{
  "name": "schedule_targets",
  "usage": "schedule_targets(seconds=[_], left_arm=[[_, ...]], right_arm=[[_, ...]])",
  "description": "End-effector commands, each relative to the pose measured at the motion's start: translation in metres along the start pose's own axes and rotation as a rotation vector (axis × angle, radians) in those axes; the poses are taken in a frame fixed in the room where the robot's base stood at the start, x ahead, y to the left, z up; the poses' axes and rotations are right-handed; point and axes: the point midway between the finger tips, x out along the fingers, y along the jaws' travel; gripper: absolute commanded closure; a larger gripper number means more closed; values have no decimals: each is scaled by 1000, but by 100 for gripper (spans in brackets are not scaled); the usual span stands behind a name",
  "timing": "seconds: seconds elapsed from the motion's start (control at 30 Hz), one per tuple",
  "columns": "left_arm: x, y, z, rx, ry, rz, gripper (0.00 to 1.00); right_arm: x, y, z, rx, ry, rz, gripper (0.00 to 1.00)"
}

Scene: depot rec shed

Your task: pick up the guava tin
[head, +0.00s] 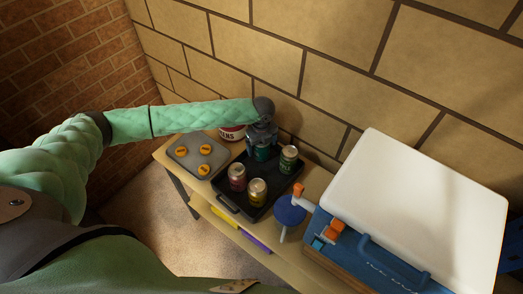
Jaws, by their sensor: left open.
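Several small tins stand on a black tray (226,203): a pinkish-red tin (237,178), a yellow tin (257,193), a green tin (288,160) and a dark teal tin (262,154). Their labels are too small to read, so I cannot tell which is the guava tin. My left gripper (262,147) is open and points down at the back of the tray, right over the teal tin. It hides that tin's top, and I cannot tell whether the fingers are around it. My right gripper is out of view.
A grey tray with orange round pieces (187,164) lies left of the black tray. A red-and-white container (232,133) stands behind, partly hidden by my arm. A blue round item (290,210) and a blue cooler with a white lid (415,205) stand right. A brick wall closes off the back.

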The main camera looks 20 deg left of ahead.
Motion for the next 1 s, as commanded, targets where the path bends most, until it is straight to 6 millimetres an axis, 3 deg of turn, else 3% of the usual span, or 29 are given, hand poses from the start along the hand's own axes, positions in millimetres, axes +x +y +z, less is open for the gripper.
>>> schedule_targets(seconds=[0.37,0.67,1.0], left_arm=[[4,0,0,0,0,0,17],[4,0,0,0,0,0,75],[-1,0,0,0,0,0,75]], right_arm=[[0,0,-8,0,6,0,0],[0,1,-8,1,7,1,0],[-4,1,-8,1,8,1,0]])
